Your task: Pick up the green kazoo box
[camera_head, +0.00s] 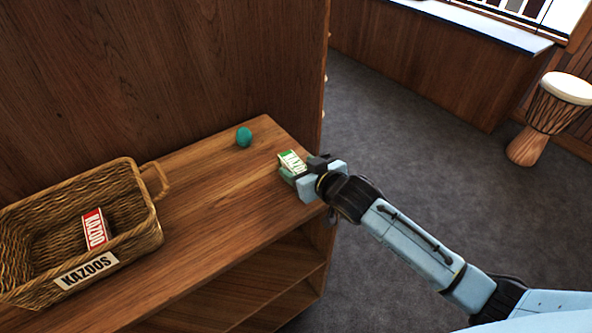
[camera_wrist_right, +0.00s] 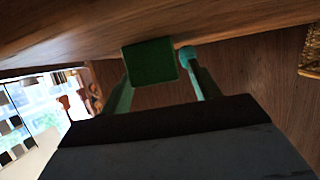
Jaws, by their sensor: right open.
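The green and white kazoo box (camera_head: 292,160) is at the right end of the wooden shelf top, with its lettered face partly visible. My right gripper (camera_head: 296,171) is at the box, reaching in from the right. In the right wrist view the dark green end of the box (camera_wrist_right: 150,63) shows between the two fingers, closer to the left one. The right fingers are open, with a gap on the right side of the box. Whether the left finger touches the box cannot be told. My left gripper is not in view.
A wicker basket (camera_head: 150,235) labelled KAZOOS holds a red kazoo box (camera_head: 94,229). A wooden back panel (camera_head: 170,70) rises behind. A drum (camera_head: 545,120) stands on the floor far right.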

